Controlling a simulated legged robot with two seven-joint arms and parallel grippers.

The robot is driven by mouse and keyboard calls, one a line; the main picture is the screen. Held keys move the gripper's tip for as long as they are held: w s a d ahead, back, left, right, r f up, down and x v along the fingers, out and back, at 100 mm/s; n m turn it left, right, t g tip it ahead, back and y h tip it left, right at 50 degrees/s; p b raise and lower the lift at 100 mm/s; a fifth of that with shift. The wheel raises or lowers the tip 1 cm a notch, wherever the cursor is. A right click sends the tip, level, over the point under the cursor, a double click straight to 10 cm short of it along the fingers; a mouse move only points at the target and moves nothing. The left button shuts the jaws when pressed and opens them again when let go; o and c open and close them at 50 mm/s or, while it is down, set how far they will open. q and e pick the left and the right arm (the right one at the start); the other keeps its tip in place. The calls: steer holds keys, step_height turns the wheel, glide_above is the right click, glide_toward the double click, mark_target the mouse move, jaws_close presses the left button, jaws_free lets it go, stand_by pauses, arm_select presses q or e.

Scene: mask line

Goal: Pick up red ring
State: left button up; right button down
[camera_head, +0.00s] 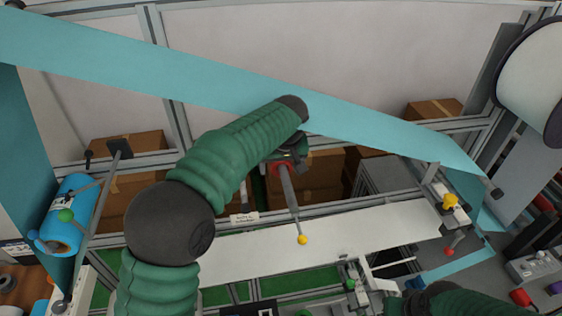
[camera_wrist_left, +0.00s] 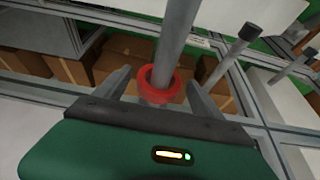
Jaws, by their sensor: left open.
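The red ring (camera_wrist_left: 145,82) sits around a grey rod (camera_wrist_left: 173,40) in the left wrist view. In the head view a small part of the ring (camera_head: 276,168) shows at the rod's upper end, below my left wrist. My left gripper (camera_wrist_left: 158,88) is open, with one finger on each side of the ring and rod. The ring lies between the fingers, and I see gaps on both sides. In the head view my left gripper (camera_head: 290,153) is mostly hidden by its own arm. My right arm's green sleeve enters at the lower right; its gripper cannot be made out.
A blue fabric band (camera_head: 350,125) runs across above the arm. The rod ends in a yellow ball (camera_head: 302,240) over a white strip (camera_head: 350,233). A blue roll (camera_head: 68,213) is at left, a white roll (camera_head: 530,75) at right. Cardboard boxes (camera_head: 130,155) stand behind the frame.

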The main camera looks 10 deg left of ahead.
arm_select(q)
steer(key=shift+s+a+r, duration=0.1)
steer(key=shift+s, duration=0.2)
steer(key=shift+w+d+f, duration=0.25)
steer(key=shift+w+f, duration=0.05)
steer(key=shift+w, duration=0.3)
steer(key=c, duration=1)
steer(key=shift+s+r, duration=0.1)
steer(key=shift+s, duration=0.05)
steer(key=c, duration=0.4)
steer(key=shift+s+r, duration=0.1)
steer(key=shift+s, duration=0.05)
steer(key=shift+c, duration=0.2)
steer(key=shift+a, duration=0.1)
steer(key=shift+a, duration=0.1)
